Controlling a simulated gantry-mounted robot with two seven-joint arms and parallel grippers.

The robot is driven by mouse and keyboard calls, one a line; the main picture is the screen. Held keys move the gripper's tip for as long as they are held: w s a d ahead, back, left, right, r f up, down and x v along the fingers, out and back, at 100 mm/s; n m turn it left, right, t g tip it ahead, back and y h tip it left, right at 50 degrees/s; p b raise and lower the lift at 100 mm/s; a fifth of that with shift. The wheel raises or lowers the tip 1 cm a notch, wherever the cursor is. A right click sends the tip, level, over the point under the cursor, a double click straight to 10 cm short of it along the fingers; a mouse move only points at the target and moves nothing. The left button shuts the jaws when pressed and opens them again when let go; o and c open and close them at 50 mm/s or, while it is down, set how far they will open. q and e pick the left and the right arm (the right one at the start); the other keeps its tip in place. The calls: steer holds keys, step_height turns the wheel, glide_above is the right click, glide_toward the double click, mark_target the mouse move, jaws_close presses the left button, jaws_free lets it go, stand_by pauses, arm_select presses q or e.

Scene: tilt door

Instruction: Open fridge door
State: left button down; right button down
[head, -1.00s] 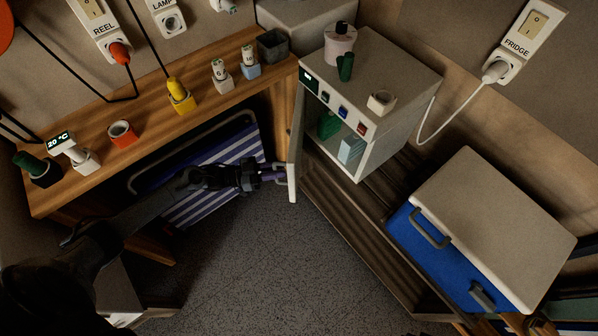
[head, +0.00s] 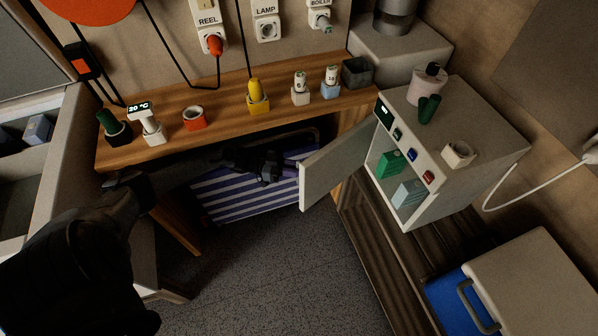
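The fridge (head: 480,135) is a small pale cabinet at the right of the head view. Its door (head: 342,165) stands wide open, swung out to the left, and the inside shows. A green box (head: 389,162) and a pale blue box (head: 408,193) are inside. The handle is mostly hidden by the fingers and the shadow. My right gripper is not in view.
A wooden counter (head: 225,115) with several small items runs behind the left arm. A striped blue and white thing (head: 235,200) is under it. A blue cool box with a pale lid (head: 540,280) stands at the lower right. The grey floor (head: 270,285) in front is clear.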

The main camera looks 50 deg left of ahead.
arm_select(q)
steer(key=shift+f, duration=0.1)
steer(key=c, duration=1.2)
jaws_free()
steer(key=shift+w+d, duration=0.1)
steer(key=shift+w, duration=0.05)
steer(key=shift+d, duration=0.1)
